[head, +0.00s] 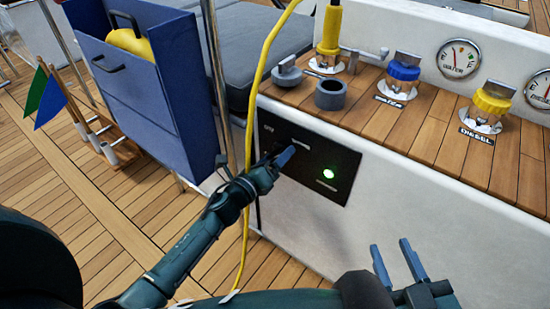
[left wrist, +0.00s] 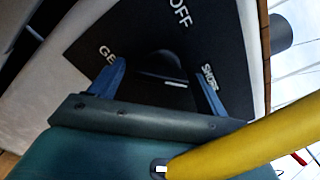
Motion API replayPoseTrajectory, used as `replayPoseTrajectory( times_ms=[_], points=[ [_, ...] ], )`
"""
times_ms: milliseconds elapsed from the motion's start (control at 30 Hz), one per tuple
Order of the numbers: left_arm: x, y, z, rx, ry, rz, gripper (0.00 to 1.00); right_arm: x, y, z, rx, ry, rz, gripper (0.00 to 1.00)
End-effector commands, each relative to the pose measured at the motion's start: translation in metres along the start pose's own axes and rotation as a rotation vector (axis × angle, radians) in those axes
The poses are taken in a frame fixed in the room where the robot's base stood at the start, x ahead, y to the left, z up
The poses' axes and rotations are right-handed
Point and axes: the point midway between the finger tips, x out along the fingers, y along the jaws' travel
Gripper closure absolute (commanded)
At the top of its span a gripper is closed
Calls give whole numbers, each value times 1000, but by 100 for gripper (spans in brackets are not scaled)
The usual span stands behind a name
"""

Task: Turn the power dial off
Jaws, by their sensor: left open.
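The black power panel (head: 333,160) is set in the white cockpit side, with a lit green lamp (head: 328,174) at its lower right. In the left wrist view, the panel (left wrist: 130,30) carries the labels OFF, SHORE and a partly hidden one starting "GE". The dark dial (left wrist: 172,68) shows between my left gripper's fingers, with a pale line on it; its exact setting is hard to tell. My left gripper (head: 284,157) is open at the panel, its fingers (left wrist: 160,85) on either side of the dial. Contact cannot be told. My right gripper (head: 396,264) is open and empty, low in front.
A yellow cable (head: 254,95) hangs down past my left forearm and crosses close to the left wrist camera (left wrist: 240,140). A blue bin (head: 130,90) stands left. Yellow and blue capped fittings and a grey open socket (head: 330,95) line the wooden ledge above the panel.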

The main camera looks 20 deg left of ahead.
Motion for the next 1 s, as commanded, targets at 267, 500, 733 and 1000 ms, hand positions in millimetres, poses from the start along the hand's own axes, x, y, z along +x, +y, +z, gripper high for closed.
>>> replayPoseTrajectory(
  times_ms=[267, 500, 733, 1000],
  points=[
    [0, 0, 0, 0, 0, 0, 38, 0, 0, 1, 0, -2, -2, 64],
    [0, 0, 0, 0, 0, 0, 58, 1, 0, 0, -1, -2, -2, 64],
    [-1, 0, 0, -2, 0, -1, 68, 1, 0, 0, -2, -1, -1, 64],
    [-1, -1, 0, -69, 0, -1, 68, 1, 0, 0, 1, -18, -3, 64]
  ],
)
